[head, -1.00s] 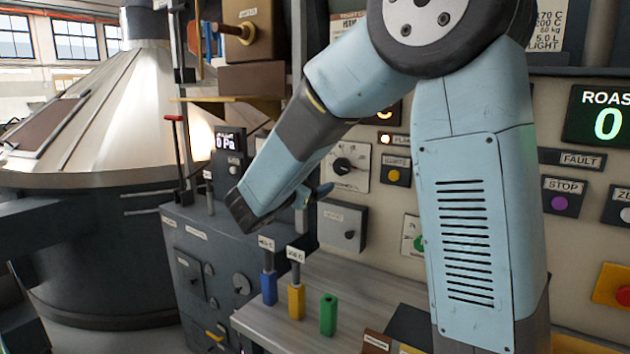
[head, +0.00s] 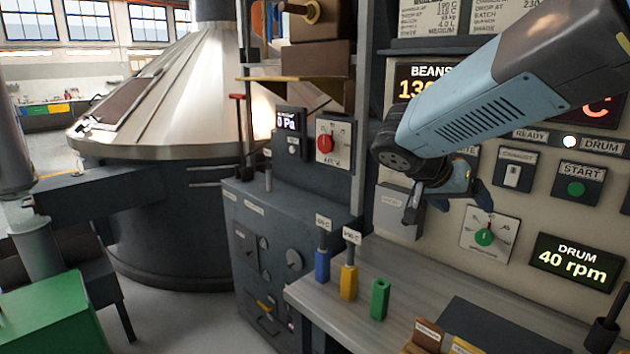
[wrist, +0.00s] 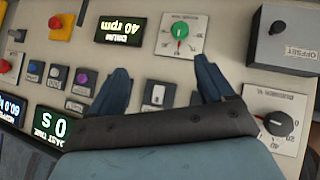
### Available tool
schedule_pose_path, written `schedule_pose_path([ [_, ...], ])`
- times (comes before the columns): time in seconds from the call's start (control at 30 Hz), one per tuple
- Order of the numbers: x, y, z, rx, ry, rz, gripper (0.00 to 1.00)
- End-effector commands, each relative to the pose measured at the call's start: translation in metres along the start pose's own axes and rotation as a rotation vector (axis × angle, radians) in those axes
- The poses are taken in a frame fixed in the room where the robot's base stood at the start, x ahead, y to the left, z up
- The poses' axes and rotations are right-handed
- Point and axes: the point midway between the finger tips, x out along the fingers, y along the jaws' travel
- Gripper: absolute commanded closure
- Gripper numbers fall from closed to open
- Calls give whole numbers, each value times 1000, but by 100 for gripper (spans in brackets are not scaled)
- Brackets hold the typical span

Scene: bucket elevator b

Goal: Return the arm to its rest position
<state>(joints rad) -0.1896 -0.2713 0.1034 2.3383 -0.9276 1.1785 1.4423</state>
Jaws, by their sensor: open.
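My gripper (head: 446,202) is open and empty in front of the control panel, below the end of my light blue arm. In the head view its fingers point down and hang in front of the panel, near the green-centred dial (head: 484,237). In the wrist view the two blue fingers of my gripper (wrist: 160,85) are spread apart with nothing between them. That view is upside down and shows the dial (wrist: 180,30) beyond the fingers, a white switch (wrist: 157,94) between them and a black knob (wrist: 278,123) at the right. Whether any finger touches the panel cannot be told.
A metal shelf (head: 330,310) below the panel carries blue (head: 322,265), yellow (head: 348,282) and green (head: 380,298) upright pieces. A dark cabinet (head: 262,235) with a red dial (head: 325,142) stands left of it. A large metal drum (head: 165,90) stands further left. Open floor lies between.

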Motion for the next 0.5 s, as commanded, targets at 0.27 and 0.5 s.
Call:
schedule_pose_path([
  [0.27, -11, 42, 50, -207, -214, -210, 19],
  [0.5, -32, 57, 84, -361, -259, -484, 19],
])
